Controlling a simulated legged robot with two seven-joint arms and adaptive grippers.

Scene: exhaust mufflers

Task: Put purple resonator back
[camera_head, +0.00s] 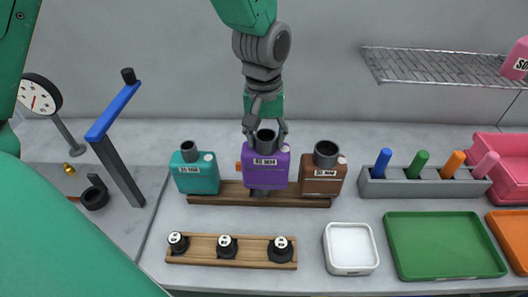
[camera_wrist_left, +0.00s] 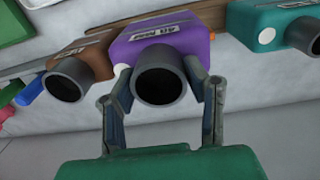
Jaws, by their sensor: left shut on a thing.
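The purple resonator (camera_head: 265,168) is a box with a dark pipe neck and a white label. It is upright at the middle of the wooden rack (camera_head: 228,196), between a teal resonator (camera_head: 195,177) and a brown one (camera_head: 323,178). Whether it rests fully on the rack is hard to tell. My left gripper (camera_head: 264,128) comes down from above and is shut on its neck. In the left wrist view the fingers (camera_wrist_left: 161,105) lie on both sides of the neck of the purple resonator (camera_wrist_left: 175,42). My right gripper is not in view.
A wooden strip (camera_head: 200,257) with black knobs lies in front. A white tray (camera_head: 349,249) and a green tray (camera_head: 443,247) are to the right. A grey holder (camera_head: 422,187) carries several coloured pegs. A stand with a blue bar (camera_head: 113,110) and a dial gauge (camera_head: 38,96) are left. A wire shelf (camera_head: 440,66) hangs behind.

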